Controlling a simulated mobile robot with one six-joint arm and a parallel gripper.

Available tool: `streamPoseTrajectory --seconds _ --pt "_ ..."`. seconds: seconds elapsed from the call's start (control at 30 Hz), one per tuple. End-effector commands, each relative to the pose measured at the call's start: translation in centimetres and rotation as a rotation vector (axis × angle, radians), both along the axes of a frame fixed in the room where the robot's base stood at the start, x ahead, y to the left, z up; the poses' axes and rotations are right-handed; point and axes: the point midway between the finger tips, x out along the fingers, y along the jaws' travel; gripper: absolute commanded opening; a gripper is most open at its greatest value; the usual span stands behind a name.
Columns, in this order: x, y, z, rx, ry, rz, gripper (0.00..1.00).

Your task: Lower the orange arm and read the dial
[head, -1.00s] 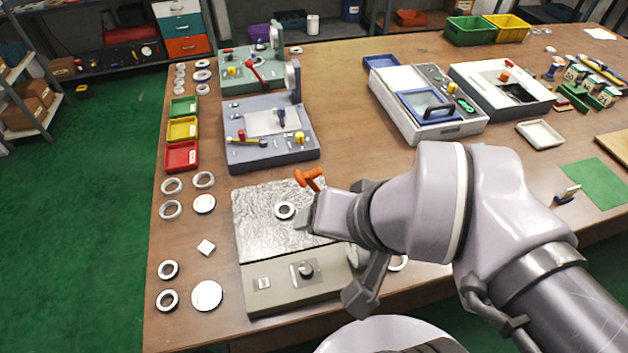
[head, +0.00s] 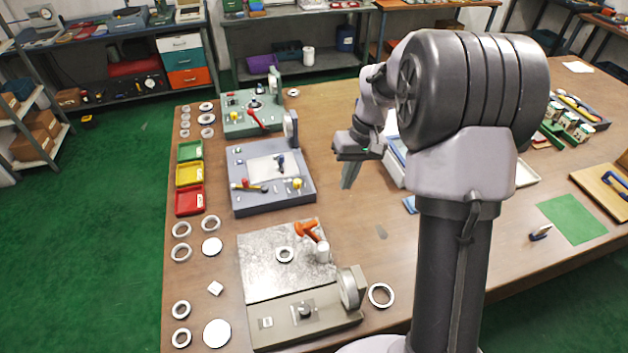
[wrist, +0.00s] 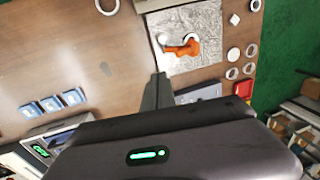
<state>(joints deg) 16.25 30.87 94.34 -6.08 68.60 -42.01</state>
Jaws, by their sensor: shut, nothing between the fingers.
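A ring (head: 285,254) lies on that plate, apart from the post in the head view. The round dial (head: 348,289) stands at the fixture's right end, its face turned side-on, so no reading shows. The orange arm also shows in the wrist view (wrist: 186,47), overlapping the ring. My gripper (head: 349,175) is shut and empty, held above the table beyond the fixture; its closed fingers show in the wrist view (wrist: 157,92).
A loose ring (head: 381,295) lies right of the fixture. More rings and discs lie along the table's left side, near red (head: 189,201), yellow and green trays. A blue-grey fixture (head: 270,185) stands behind.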

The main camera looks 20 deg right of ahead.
Motion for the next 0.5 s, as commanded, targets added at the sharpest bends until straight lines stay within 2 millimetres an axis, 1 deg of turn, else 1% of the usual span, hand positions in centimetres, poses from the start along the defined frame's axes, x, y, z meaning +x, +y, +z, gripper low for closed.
streamPoseTrajectory --seconds 0.37,0.47,0.5 --pt "0.1 -0.1 -0.6 0.001 0.003 0.004 0.00" --pt "0.0 0.2 -1.9 0.002 0.006 0.004 0.00" --pt "0.0 0.3 -2.7 0.001 0.006 0.004 0.00"
